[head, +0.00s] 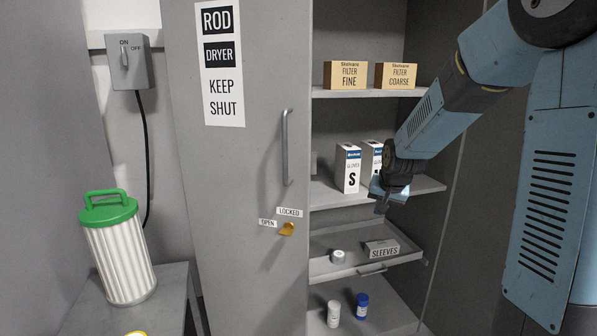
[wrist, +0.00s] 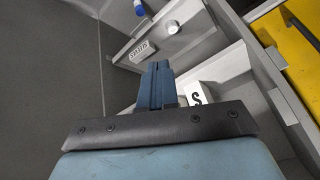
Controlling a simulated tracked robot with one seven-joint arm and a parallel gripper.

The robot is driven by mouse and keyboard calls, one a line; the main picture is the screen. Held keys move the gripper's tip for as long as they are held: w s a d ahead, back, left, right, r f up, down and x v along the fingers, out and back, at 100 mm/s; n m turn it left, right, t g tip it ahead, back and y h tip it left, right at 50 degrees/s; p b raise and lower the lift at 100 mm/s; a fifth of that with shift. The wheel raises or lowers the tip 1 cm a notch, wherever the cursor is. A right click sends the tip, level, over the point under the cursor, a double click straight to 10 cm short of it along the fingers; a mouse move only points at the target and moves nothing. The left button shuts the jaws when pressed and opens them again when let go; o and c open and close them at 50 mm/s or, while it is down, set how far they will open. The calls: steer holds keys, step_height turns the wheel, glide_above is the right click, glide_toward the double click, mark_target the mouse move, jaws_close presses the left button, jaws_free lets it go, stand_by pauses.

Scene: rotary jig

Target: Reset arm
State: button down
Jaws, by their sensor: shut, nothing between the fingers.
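My gripper (head: 381,205) is at the end of my blue arm, in front of the open cabinet's glove shelf (head: 327,195) in the head view. Its fingers are shut and empty, and they show together in the wrist view (wrist: 157,68). A white glove box marked S (head: 347,170) stands on that shelf, just left of the gripper. A second glove box (head: 371,158) stands beside it, partly hidden by my arm. The S box also shows next to the fingers in the wrist view (wrist: 203,95). I cannot tell whether the gripper touches a box.
Filter boxes, fine (head: 345,76) and coarse (head: 396,77), stand on the shelf above. Below is a drawer (head: 350,271) with a sleeves box (head: 382,248). The grey door (head: 240,170) stands left, a green-capped filter (head: 120,250) far left. Floor space lies left in the wrist view.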

steer(key=s+r+n, duration=0.1)
steer(key=s+r, duration=0.3)
steer(key=s, duration=0.6)
steer(key=s+r+n, duration=0.1)
steer(key=s+r, duration=0.3)
steer(key=s, duration=0.7)
steer(key=s+r+n, duration=0.1)
steer(key=s+r, duration=0.3)
steer(key=s, duration=0.7)
steer(key=shift+d+r, duration=0.25)
steer(key=shift+r, duration=0.05)
steer(key=shift+s, duration=0.1)
